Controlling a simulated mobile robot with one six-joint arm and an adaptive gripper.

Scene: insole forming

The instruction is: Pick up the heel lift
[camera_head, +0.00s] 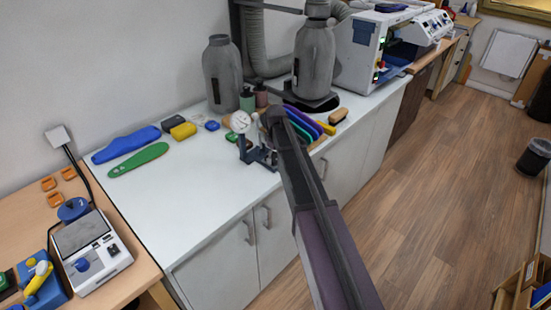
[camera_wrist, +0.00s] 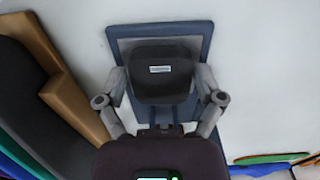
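A dark, rounded block with a small white label, which looks like the heel lift (camera_wrist: 160,88), shows in the wrist view over a dark blue tray (camera_wrist: 204,32). My gripper (camera_wrist: 162,82) has its two grey fingers spread, one on each side of the block. The gaps at its sides are very small, and I cannot tell whether the pads touch. In the head view my arm reaches over the white counter and hides the block and most of my gripper. A dial gauge (camera_head: 240,122) stands just left of my arm's end.
A wooden-edged rack with coloured insoles (camera_head: 303,122) stands close right of my arm. Grey bottles (camera_head: 221,75) stand behind. Blue (camera_head: 127,143) and green (camera_head: 138,158) insoles lie to the left. The front left of the white counter (camera_head: 185,215) is clear.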

